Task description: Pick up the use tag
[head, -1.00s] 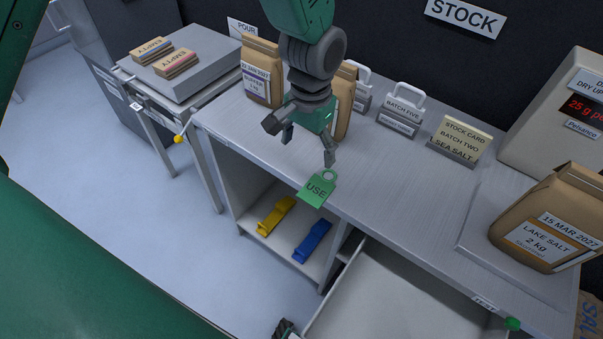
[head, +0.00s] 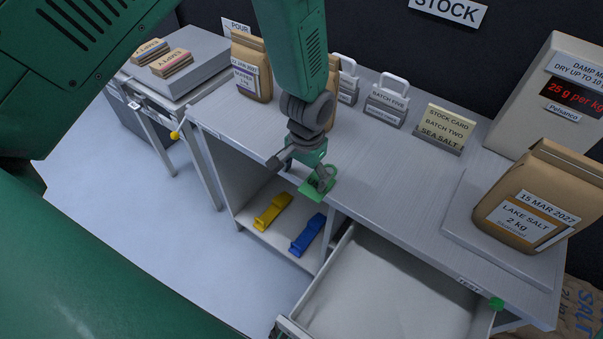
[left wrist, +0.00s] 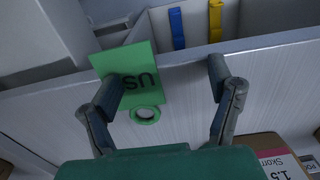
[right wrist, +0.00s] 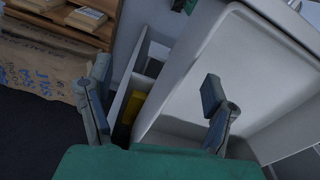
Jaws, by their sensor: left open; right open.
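The green USE tag (head: 318,186), with a ring at one end, is at the front edge of the counter, partly hidden by my left gripper in the head view. My left gripper (head: 301,172) is open and pointed down over it. In the left wrist view the tag (left wrist: 138,72) shows between the open fingers (left wrist: 162,88), close to the left-hand finger, which overlaps its edge in the picture. Whether they touch I cannot tell. My right gripper (right wrist: 155,88) is open and empty, above the open drawer area in the right wrist view.
An open, pale drawer (head: 385,295) juts out below the counter (head: 395,165). A yellow clip (head: 272,211) and a blue clip (head: 308,235) lie on the shelf underneath. Paper bags, including Lake Salt (head: 535,205), and a stock card (head: 442,128) stand on the counter.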

